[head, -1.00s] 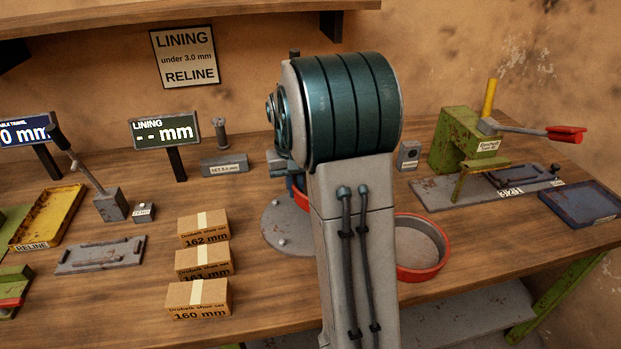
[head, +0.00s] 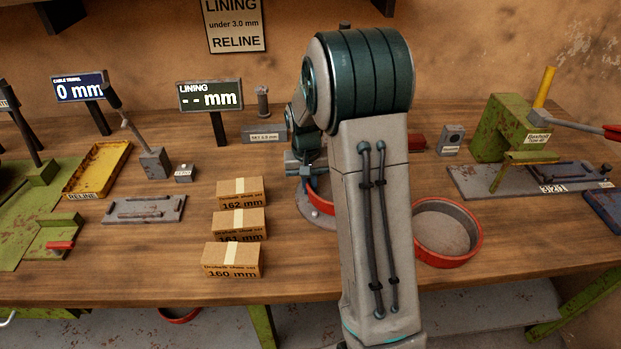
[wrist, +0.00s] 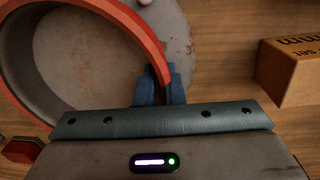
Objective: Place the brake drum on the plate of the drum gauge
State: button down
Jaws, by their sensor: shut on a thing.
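My gripper (wrist: 158,88) is shut on the red rim of the brake drum (wrist: 150,47), with one blue finger on each side of the rim in the wrist view. The drum is a red-rimmed ring with a grey inside. It overlaps a round grey plate (wrist: 180,35) below it; I cannot tell whether they touch. In the head view my gripper (head: 301,170) is partly hidden behind my arm. Only slivers of the held drum (head: 319,191) and the plate (head: 316,219) show left of the arm.
A second red-rimmed drum (head: 447,232) lies right of my arm. Several carton boxes (head: 240,193) stand left of the plate. The lining display (head: 210,96) and a small grey block (head: 264,134) stand behind. A green press (head: 500,125) is at the right.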

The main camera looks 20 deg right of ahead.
jog(key=shift+r, duration=0.1)
jog(key=c, duration=1.5)
grip_release()
jog(key=shift+f, duration=0.2)
jog(key=shift+c, duration=0.2)
notch_tip(320, 180, up, 11)
jog(key=s+a+r+n+t, duration=0.1)
jog(key=s+a, duration=0.2)
jog(key=s, duration=0.9)
jog(key=s+a+r+n+t, duration=0.1)
jog(key=s+a+n+t, duration=0.1)
jog(key=s, duration=1)
jog(key=shift+a+y+b, duration=0.3)
jog(key=shift+a, duration=0.6)
jog(key=shift+r, duration=0.1)
